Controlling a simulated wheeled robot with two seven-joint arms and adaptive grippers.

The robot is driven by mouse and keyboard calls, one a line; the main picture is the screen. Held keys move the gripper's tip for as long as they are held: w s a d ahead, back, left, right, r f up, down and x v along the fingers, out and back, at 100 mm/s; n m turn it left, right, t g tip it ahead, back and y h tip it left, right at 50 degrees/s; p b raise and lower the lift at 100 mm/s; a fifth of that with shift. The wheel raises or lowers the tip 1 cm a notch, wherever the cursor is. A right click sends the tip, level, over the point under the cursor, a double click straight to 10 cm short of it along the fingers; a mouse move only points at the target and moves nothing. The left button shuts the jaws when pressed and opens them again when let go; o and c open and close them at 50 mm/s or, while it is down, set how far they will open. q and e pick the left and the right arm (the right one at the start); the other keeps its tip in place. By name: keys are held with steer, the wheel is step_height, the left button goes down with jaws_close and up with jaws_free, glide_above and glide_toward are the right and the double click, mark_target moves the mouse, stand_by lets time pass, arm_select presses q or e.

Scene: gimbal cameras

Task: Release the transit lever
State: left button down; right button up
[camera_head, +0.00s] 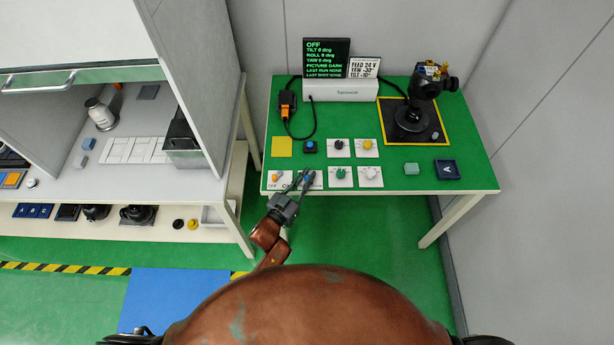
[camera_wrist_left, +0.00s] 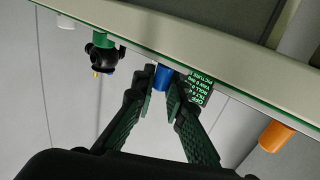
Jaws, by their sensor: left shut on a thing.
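My left gripper (camera_head: 303,179) reaches over the front left edge of the green-topped table (camera_head: 400,180). Its fingers are shut on a blue knob (camera_head: 309,177), which also shows between the fingertips in the left wrist view (camera_wrist_left: 162,77). The knob stands on a small white plate whose lettering is partly covered by the fingers. A black gimbal camera (camera_head: 427,84) stands on a black base (camera_head: 407,125) with a yellow border at the back right. I cannot make out which part is the transit lever. My right gripper is not in view.
An orange knob (camera_head: 275,178) stands just left of the gripper. Several knob plates lie behind and to its right. A white power box (camera_head: 340,90) and a display reading OFF (camera_head: 327,58) stand at the back. A shelf unit (camera_head: 60,210) is at left.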

arm_select(q)
steer(key=shift+r, duration=0.1)
steer(key=shift+w+a+m+g+h+p, duration=0.1)
steer(key=shift+a+m+g+h+p, duration=0.1)
steer(key=shift+m+g+h+p, duration=0.6)
steer(key=shift+m+h+p, duration=0.1)
steer(key=shift+h, duration=0.2)
steer(key=c, duration=1.9)
jaws_free()
steer(key=shift+c, duration=0.2)
